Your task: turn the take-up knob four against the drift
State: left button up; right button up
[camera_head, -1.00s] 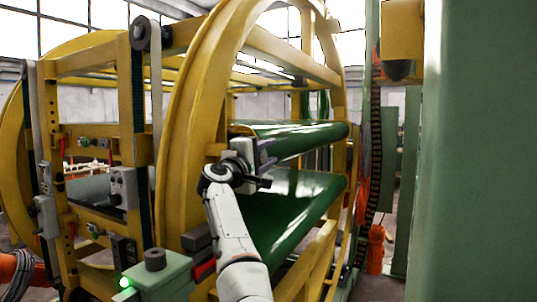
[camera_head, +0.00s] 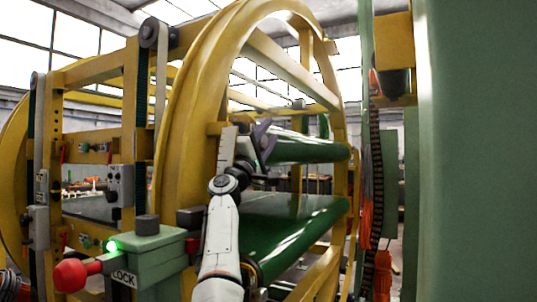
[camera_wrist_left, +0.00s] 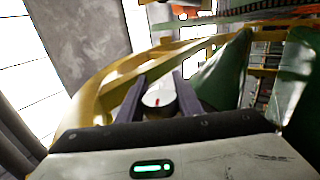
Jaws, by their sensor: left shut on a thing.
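My left gripper (camera_head: 262,142) is at the near end of the upper green belt roller, inside the yellow ring frame. In the left wrist view its two dark fingers (camera_wrist_left: 158,92) stand either side of a round pale knob (camera_wrist_left: 159,99) with a small red mark on its face, and they are shut on it. In the head view the knob is hidden behind the gripper and wrist. I cannot read a number on the knob. My right gripper is in neither view.
The big yellow ring (camera_head: 180,125) stands close beside my left arm. A green belt (camera_head: 290,222) runs below the gripper. A green box labelled LOCK (camera_head: 150,245) with a red-ended handle (camera_head: 70,275) and a lit green lamp is at lower left. A green column (camera_head: 478,150) fills the right.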

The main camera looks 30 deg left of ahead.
pick_arm(q)
jog(key=shift+s+t+b, duration=0.1)
jog(key=shift+t+b, duration=0.6)
jog(key=shift+b, duration=0.35)
jog(key=shift+r, duration=0.15)
jog(key=shift+s+r, duration=0.1)
jog(key=o, duration=1)
jog(key=shift+o, duration=0.2)
